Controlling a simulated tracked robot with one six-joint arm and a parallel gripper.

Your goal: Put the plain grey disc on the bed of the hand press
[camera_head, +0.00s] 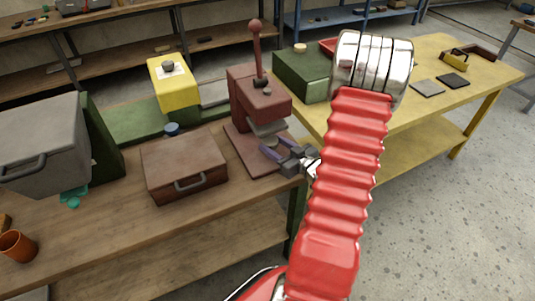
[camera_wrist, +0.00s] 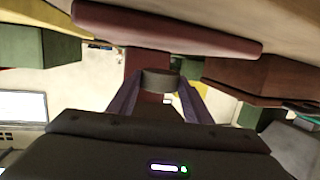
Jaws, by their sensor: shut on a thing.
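The dark red hand press (camera_head: 262,98) stands on the wooden bench, its lever with a round knob upright. Its flat bed (camera_head: 243,148) lies low at the front; the bed also shows as a maroon slab across the top of the wrist view (camera_wrist: 170,25). My gripper (camera_head: 272,149) reaches in from the right, over the bed and under the press head. In the wrist view my gripper (camera_wrist: 158,88) is shut on a plain dark grey disc (camera_wrist: 160,76), held between the fingertips. I cannot tell whether the disc touches the bed.
A brown case (camera_head: 184,165) lies close left of the press. A green box (camera_head: 302,74) stands behind right on the yellow table (camera_head: 445,70). My red arm hides part of the right side.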

